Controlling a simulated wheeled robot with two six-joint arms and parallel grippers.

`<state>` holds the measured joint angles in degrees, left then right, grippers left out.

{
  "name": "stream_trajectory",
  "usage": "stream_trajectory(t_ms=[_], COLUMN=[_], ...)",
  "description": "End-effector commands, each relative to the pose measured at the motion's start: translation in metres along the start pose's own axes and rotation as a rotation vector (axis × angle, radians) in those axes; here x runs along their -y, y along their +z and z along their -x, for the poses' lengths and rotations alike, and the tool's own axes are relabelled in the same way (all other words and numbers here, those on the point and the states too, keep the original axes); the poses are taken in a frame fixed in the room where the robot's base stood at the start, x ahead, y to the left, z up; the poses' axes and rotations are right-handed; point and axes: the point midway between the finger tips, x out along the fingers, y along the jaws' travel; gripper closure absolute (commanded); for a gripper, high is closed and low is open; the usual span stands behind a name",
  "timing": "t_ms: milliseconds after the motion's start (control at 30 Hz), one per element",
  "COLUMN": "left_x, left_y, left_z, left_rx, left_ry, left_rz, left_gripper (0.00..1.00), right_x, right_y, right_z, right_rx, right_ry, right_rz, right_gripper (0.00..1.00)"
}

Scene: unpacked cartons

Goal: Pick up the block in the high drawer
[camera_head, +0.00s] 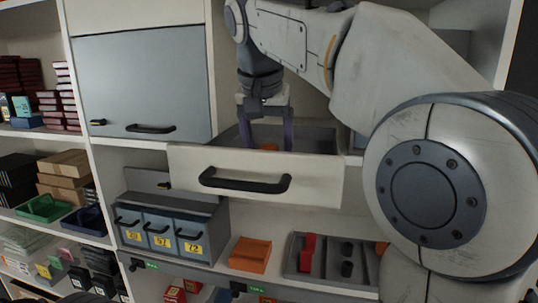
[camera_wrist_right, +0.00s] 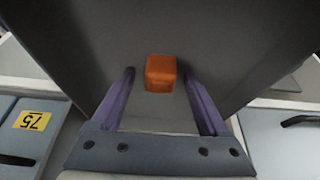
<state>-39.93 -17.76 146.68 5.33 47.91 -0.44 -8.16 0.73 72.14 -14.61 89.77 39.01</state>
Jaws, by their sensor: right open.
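The high drawer (camera_head: 320,180) is pulled out, with a pale front and a black handle, in the middle of the head view. A small orange block lies on its dark floor. The block (camera_wrist_right: 161,73) shows whole in the right wrist view. In the head view only its top (camera_head: 269,147) shows above the drawer front. My right gripper (camera_head: 267,147) points down into the drawer with its purple fingers open. In the wrist view the block appears between the fingertips, with a gap on each side. My left gripper is not in view.
A closed grey cabinet door (camera_head: 145,80) is left of the drawer. Below are blue numbered bins (camera_head: 160,228), an orange tray (camera_head: 250,255) and a grey tray (camera_head: 325,274) with red and black pieces. Stocked shelves fill the left. My right arm hides much of the right side.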

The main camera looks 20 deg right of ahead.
Motion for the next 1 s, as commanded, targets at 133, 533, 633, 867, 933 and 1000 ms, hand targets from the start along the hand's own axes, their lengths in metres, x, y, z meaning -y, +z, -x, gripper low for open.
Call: stream_trajectory(t_ms=[133,533,633,867,933,1000], left_x=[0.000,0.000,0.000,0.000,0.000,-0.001], left_y=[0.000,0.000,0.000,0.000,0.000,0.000], left_z=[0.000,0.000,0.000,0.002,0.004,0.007], left_rx=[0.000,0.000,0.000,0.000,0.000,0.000], left_ry=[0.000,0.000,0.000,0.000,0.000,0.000], left_rz=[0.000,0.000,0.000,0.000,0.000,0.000], left_gripper=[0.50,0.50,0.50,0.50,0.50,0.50], right_x=[0.000,0.000,0.000,0.001,0.001,0.001], right_y=[0.000,0.000,0.000,-0.006,-0.010,-0.016], right_z=[0.000,0.000,0.001,0.014,0.023,0.035], right_rx=[0.000,0.001,0.001,0.000,-0.001,-0.001], right_ry=[0.000,0.000,0.000,0.000,-0.001,-0.001], right_rz=[0.000,0.000,0.000,-0.001,-0.002,-0.001], right_gripper=[0.22,1.00,1.00,1.00,1.00,1.00])
